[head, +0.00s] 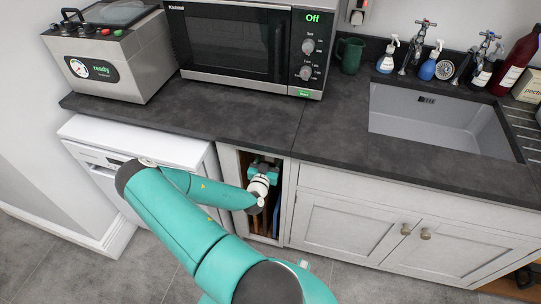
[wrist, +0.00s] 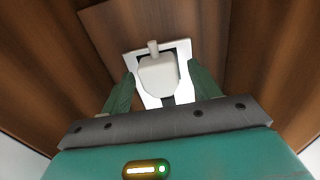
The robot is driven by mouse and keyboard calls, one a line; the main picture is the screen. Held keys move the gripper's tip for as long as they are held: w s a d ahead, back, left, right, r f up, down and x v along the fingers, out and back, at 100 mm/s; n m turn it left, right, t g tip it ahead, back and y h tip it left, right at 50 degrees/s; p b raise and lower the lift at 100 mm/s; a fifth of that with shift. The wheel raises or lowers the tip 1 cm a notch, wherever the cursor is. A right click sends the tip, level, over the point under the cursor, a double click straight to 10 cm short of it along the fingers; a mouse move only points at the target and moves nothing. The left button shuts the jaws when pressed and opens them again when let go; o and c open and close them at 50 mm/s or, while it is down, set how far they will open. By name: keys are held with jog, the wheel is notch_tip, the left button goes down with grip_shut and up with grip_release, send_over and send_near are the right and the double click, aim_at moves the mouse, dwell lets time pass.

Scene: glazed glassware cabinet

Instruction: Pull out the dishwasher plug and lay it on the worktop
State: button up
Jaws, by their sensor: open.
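In the wrist view a white plug (wrist: 158,76) sits in a white socket plate (wrist: 184,48) on the wooden back of a narrow compartment. My gripper (wrist: 158,84) is open, with one dark green finger on each side of the plug. I cannot tell whether the fingers touch it. In the head view my gripper (head: 264,166) is inside the open compartment below the worktop (head: 230,118), and it hides the plug and socket there. The white dishwasher (head: 140,145) stands left of the compartment.
A microwave (head: 235,45) and a steel machine (head: 108,55) stand at the back of the worktop. The worktop in front of the microwave is clear. A sink (head: 440,118), spray bottles and a green mug (head: 349,55) are to the right. The compartment walls are close around my gripper.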

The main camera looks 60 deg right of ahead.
dwell(0.3)
jog(key=c, duration=1.3)
jog(key=shift+s+a, duration=0.25)
jog(key=shift+a, duration=1.25)
jog(key=shift+s+a, duration=0.2)
jog(key=shift+a, duration=1.3)
jog(key=shift+c, duration=0.2)
